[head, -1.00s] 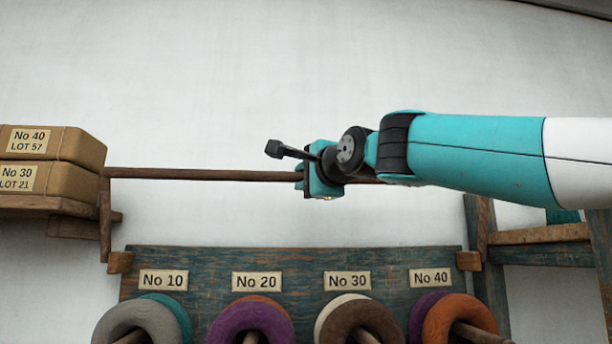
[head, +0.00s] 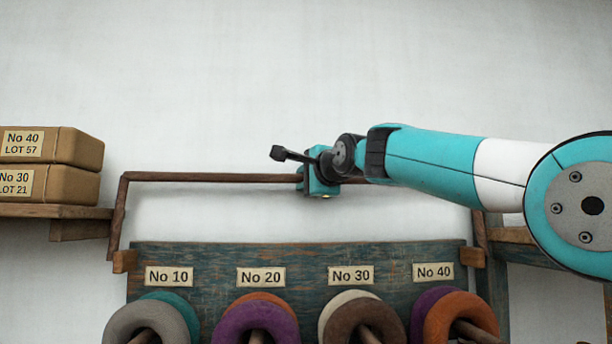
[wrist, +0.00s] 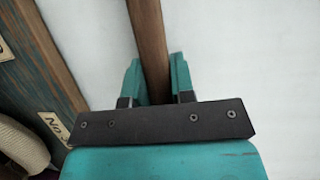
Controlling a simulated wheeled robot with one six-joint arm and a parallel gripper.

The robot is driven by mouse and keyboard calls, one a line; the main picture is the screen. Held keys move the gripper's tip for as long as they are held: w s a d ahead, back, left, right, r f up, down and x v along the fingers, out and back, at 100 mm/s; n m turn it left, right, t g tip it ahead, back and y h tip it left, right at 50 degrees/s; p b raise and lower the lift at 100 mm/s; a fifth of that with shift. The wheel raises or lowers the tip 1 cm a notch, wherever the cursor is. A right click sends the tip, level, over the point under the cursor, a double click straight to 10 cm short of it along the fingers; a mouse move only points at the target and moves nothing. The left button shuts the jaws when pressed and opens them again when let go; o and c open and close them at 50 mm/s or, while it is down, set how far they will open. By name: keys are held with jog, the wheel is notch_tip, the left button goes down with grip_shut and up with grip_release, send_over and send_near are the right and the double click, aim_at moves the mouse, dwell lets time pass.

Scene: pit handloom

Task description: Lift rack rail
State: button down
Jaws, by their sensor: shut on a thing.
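The rack rail (head: 215,177) is a thin dark wooden bar across the top of a rack board. Its side arms come down to small wooden blocks at the board's two ends, and the left side arm (head: 118,218) leans. My gripper (head: 302,178) is shut on the rail near its middle, with the rail above the board's top edge. In the wrist view the rail (wrist: 149,50) runs between the two teal fingers (wrist: 157,82). My arm hides part of the rail's right half.
The blue-green rack board (head: 300,255) carries labels No 10 to No 40 and pegs with coloured yarn rings (head: 255,325). Wrapped boxes (head: 50,165) sit on a shelf (head: 60,212) at left. A wooden frame (head: 515,236) stands at right. The wall above is clear.

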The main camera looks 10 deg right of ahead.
jog(key=shift+w+f, duration=0.1)
jog(key=shift+f, duration=0.25)
jog(key=c, duration=1)
grip_release()
jog(key=shift+r, duration=0.15)
jog(key=shift+b+v, duration=5.05)
jog(key=shift+v, duration=3.7)
jog(key=shift+r, duration=0.1)
